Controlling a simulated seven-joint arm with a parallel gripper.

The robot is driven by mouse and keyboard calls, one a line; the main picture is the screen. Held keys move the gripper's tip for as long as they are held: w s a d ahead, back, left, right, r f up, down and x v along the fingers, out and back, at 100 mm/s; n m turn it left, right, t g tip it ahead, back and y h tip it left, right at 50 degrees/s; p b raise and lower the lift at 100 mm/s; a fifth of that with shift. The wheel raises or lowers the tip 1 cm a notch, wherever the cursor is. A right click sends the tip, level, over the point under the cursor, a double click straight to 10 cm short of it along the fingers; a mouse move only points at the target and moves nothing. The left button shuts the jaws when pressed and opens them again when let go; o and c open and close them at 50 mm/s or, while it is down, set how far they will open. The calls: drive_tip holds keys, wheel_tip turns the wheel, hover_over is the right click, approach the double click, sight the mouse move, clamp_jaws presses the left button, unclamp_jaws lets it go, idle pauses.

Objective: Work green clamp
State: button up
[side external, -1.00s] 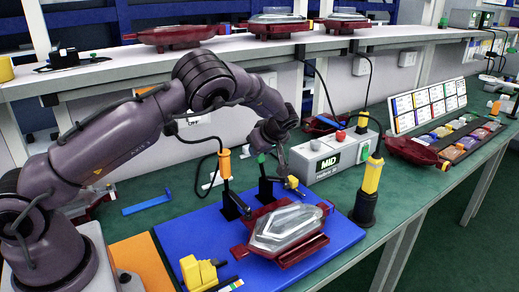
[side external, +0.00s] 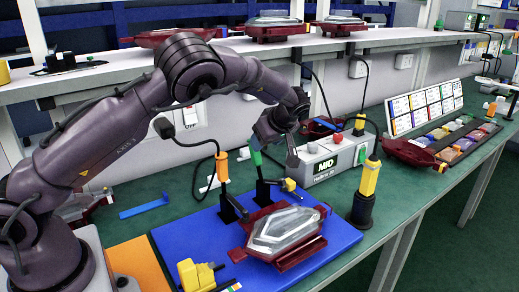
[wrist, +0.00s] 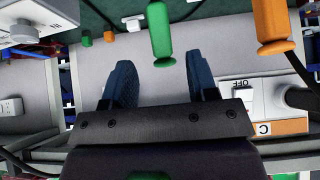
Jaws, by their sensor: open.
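The green clamp has a green handle (side external: 254,148) that leans slightly left in the side view, above a black stand on the blue board (side external: 320,243). In the wrist view the green handle (wrist: 161,35) hangs just beyond the gap between my fingers. My gripper (side external: 290,158) is open and empty, to the right of the handle. Its two dark blue fingers also show in the wrist view (wrist: 160,78). The red tail lamp (side external: 285,235) with a clear lens lies on the board in front of the clamp.
An orange-handled clamp (side external: 222,167) stands close to the left of the green one. A yellow clamp (side external: 197,275) is at the board's front left. A grey control box (side external: 325,160) stands behind, and a yellow-and-black tool (side external: 368,190) stands upright at the right.

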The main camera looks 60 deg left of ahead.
drive_tip(key=v, duration=0.6)
drive_tip(key=r+n+h, duration=0.1)
drive_tip(key=h, duration=0.1)
hover_over(257, 161)
drive_tip(key=shift+m+h, duration=0.5)
drive_tip(key=shift+h, duration=0.1)
drive_tip(key=x, duration=0.3)
drive_tip(key=d+x, duration=0.1)
drive_tip(key=x, duration=0.7)
drive_tip(key=shift+w+d+f, duration=0.15)
drive_tip(key=shift+w+f, duration=0.2)
drive_tip(key=shift+f, duration=0.1)
drive_tip(key=shift+c, duration=0.2)
